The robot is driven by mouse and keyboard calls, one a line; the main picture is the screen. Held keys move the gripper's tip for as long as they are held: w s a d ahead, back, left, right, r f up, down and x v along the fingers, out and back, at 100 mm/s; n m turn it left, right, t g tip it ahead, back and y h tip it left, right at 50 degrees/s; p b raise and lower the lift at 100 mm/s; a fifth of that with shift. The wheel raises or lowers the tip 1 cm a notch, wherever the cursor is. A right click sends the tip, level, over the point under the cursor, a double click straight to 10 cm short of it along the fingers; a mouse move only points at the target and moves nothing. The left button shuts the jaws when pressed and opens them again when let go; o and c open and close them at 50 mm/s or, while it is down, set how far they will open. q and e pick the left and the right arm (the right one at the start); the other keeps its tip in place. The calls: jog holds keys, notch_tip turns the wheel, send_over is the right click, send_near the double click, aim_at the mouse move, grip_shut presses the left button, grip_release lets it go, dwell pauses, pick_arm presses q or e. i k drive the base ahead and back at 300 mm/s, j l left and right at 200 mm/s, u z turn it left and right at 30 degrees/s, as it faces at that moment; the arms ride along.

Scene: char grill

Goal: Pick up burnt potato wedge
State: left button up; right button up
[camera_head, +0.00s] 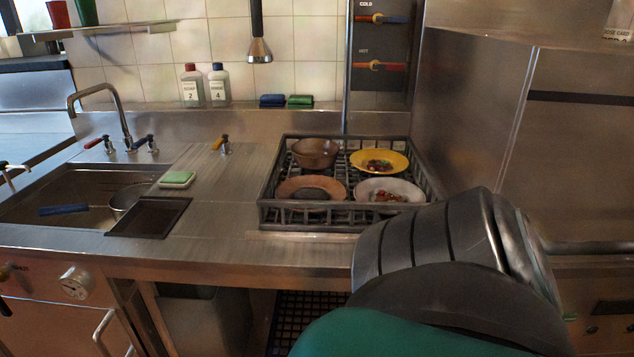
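Several dishes stand in a dark grey dish rack (292,217) on the steel counter. A brown plate (285,186) at the rack's front left bears a dark, flat lump (309,193); I cannot tell whether it is the burnt potato wedge. A yellow plate (398,160) at the back right holds small red, green and dark scraps (378,166). A pale plate (411,189) at the front right holds reddish and dark scraps (386,196). No wedge shape is clear at this size. Neither of my grippers shows; a dark arm link of mine fills the lower right.
A brown bowl (315,152) sits at the rack's back left. Left of it are a green and white sponge (177,178), a sink (80,188) with a blue-handled pan (63,210), and a tap (120,110). Two bottles (192,87) stand behind. The counter between sink and rack is mostly clear.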

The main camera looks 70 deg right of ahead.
aim_at(306, 193)
jog(key=z, duration=2.15)
jog(key=j+u, duration=0.2)
jog(key=j, duration=0.25)
